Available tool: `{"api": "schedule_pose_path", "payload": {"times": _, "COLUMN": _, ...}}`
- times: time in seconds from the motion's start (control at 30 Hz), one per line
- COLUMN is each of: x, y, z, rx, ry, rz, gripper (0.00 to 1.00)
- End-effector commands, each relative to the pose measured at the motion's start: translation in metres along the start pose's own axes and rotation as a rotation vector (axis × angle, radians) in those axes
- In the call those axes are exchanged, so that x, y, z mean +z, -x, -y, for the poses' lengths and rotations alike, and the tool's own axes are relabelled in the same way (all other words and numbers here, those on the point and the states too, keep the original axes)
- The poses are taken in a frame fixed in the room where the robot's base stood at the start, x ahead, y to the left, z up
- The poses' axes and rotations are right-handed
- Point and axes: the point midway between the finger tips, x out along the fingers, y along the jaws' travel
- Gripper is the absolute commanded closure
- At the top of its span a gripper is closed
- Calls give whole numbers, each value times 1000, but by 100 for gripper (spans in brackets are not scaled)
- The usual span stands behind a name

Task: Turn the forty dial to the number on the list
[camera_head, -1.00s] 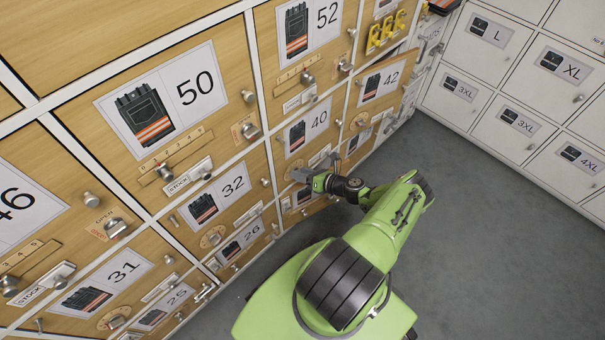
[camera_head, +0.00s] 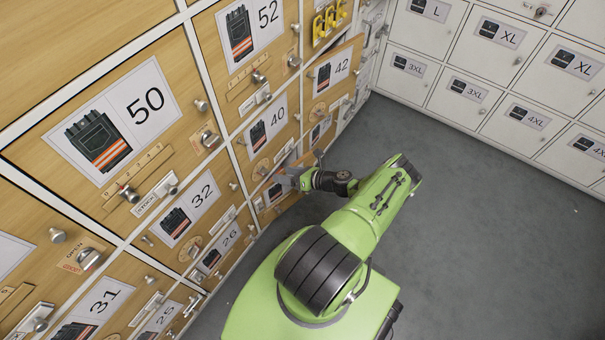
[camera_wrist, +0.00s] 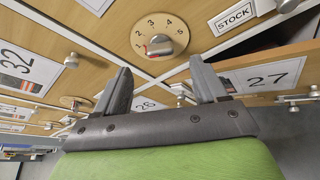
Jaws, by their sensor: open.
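The forty door (camera_head: 268,125) is in the middle of the head view, with its round dial (camera_head: 262,168) below the label. My gripper (camera_head: 284,180) is low and right of that dial, apart from it as far as I can tell. In the wrist view a round wooden dial (camera_wrist: 160,36) numbered 1 to 5 has a metal knob. Its red mark points to the left, near the 1. The label above it is out of frame. My open, empty gripper (camera_wrist: 162,78) has its two fingers below this dial. No list is readable in view.
A STOCK slider (camera_wrist: 240,14) is right of the dial. The 27 front (camera_wrist: 262,78) stands partly out, with a dark gap above it. The 32 label (camera_wrist: 25,68) is at left. Yellow hooks (camera_head: 330,20) hang higher up. Grey floor (camera_head: 450,220) is clear at right.

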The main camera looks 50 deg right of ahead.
Motion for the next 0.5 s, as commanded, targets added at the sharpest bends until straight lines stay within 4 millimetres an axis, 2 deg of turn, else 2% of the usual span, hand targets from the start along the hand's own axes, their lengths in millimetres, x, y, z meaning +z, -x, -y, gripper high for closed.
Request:
{"api": "schedule_pose_path", "payload": {"times": 0.03, "x": 3, "y": 17, "z": -1, "rx": -5, "ry": -1, "rz": 2, "gripper": 29}}
{"api": "schedule_pose_path", "payload": {"times": 0.2, "x": 2, "y": 61, "z": 0, "rx": -3, "ry": 0, "rz": 1, "gripper": 29}}
{"api": "schedule_pose_path", "payload": {"times": 0.33, "x": 1, "y": 80, "z": 0, "rx": -1, "ry": 1, "rz": 1, "gripper": 29}}
{"api": "schedule_pose_path", "payload": {"times": 0.5, "x": 0, "y": 88, "z": 0, "rx": 2, "ry": 1, "rz": 0, "gripper": 29}}
